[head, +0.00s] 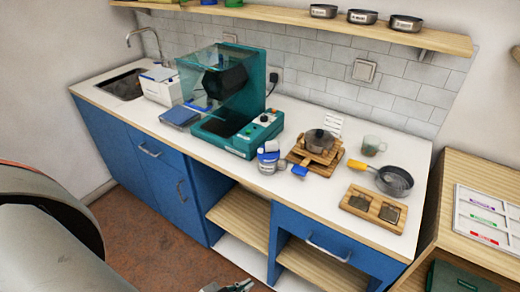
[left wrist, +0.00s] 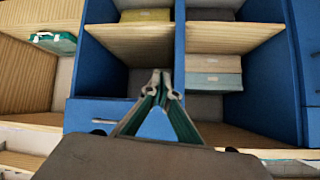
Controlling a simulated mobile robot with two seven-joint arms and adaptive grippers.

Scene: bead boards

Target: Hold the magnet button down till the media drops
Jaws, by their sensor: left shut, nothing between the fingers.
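A teal machine (head: 247,90) with a clear hood and a dark unit inside stands on the white counter in the head view. Its front right corner carries a control panel (head: 262,122) with small knobs or buttons; which one is the magnet button I cannot tell. The media cannot be made out. My left gripper (head: 238,287) shows only at the bottom edge of the head view, low in front of the cabinets and well away from the machine. In the left wrist view its fingers (left wrist: 160,92) are shut and empty, in front of cabinet shelves. My right gripper is not in view.
White jars with blue lids (head: 268,160) stand close to the machine's front right. A pot (head: 319,141) on a wooden stand, a glass mug (head: 372,146), a pan (head: 394,180) and a wooden tray (head: 360,205) fill the right. Open shelves (head: 240,218) lie below the counter.

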